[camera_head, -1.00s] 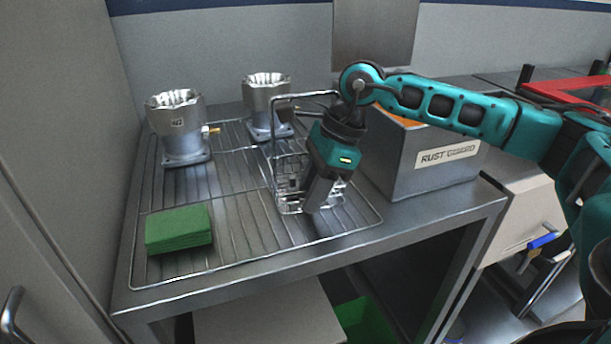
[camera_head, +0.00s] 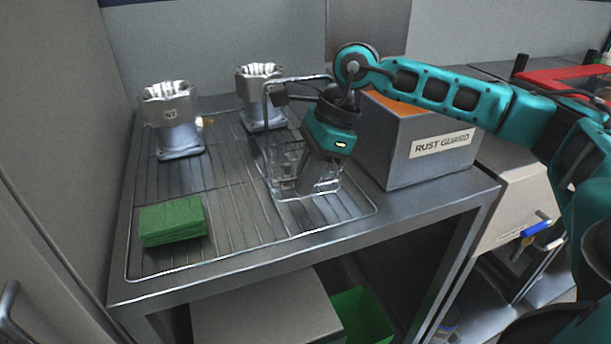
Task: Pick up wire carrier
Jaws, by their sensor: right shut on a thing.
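The wire carrier (camera_head: 281,180) is a tall wire basket with a high handle loop, in the middle of the head view. It is over the right part of the wire rack (camera_head: 228,226). My right gripper (camera_head: 316,186) reaches down at the carrier's right side and is shut on it. The fingertips are partly hidden among the wires, so the exact grip point is unclear. The carrier looks upright; whether its base touches the rack is hard to tell. My left gripper is not in view.
Two metal housings (camera_head: 171,122) (camera_head: 262,99) stand at the rack's back. A green pad stack (camera_head: 173,220) lies front left. A grey box marked RUST GUARD (camera_head: 405,155) stands close right of the gripper. The rack between pads and carrier is clear.

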